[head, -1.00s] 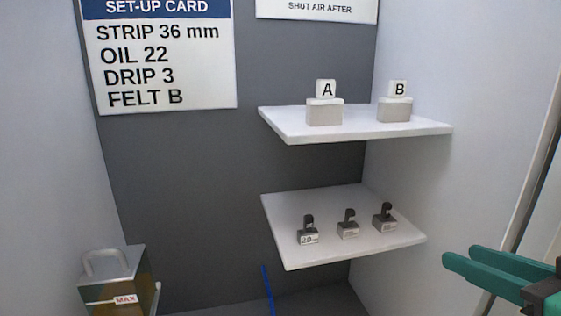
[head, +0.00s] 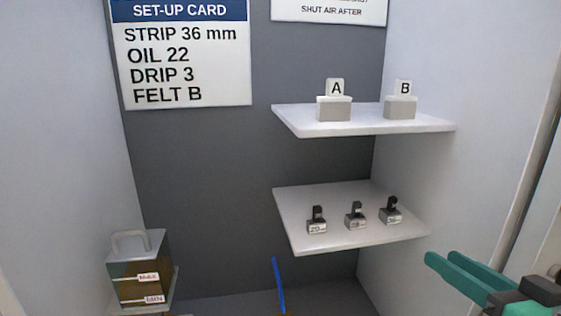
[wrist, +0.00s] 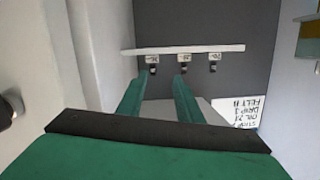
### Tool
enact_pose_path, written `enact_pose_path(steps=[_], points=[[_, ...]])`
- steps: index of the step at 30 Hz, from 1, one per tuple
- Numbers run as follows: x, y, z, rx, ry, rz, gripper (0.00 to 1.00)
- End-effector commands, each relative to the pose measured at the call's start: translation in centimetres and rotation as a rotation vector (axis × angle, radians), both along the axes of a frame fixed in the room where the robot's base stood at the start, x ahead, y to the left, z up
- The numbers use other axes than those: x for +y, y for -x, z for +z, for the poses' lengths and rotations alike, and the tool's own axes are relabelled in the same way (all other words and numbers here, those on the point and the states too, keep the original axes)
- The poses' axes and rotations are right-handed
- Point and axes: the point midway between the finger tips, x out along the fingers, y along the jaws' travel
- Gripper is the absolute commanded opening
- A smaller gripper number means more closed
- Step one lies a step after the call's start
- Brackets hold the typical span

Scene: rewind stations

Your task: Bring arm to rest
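My gripper (head: 447,277) is at the lower right of the head view, with two green fingers pointing left toward the shelves. The wrist view shows the two fingers (wrist: 158,94) apart with nothing between them. The gripper is open and empty, in front of and to the right of the lower shelf (head: 345,236), touching nothing that I can see. Most of my arm is outside the head view.
The upper shelf (head: 365,118) holds blocks A (head: 334,106) and B (head: 400,106). The lower shelf holds three small dark-topped blocks (head: 355,216). An oil container (head: 138,270) with MAX and MIN marks stands lower left. A set-up card (head: 188,60) hangs behind. Side walls close in left and right.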

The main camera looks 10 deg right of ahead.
Motion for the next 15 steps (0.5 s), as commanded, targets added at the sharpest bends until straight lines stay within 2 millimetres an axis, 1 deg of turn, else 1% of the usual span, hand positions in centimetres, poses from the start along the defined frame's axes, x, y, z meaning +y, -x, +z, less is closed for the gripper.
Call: enact_pose_path(steps=[1,2,6,11,15], points=[[0.5,-1.1,-1.2,-0.013,-0.037,0.006,0.33],[0.7,-1.7,-1.8,-0.025,-0.057,0.004,0.33],[1.7,-4.3,-5.1,-0.076,-0.157,-0.012,0.33],[3.0,-6.8,-9.4,-0.117,-0.257,-0.048,0.33],[4.4,-8.3,-13.5,-0.139,-0.328,-0.09,0.33]])
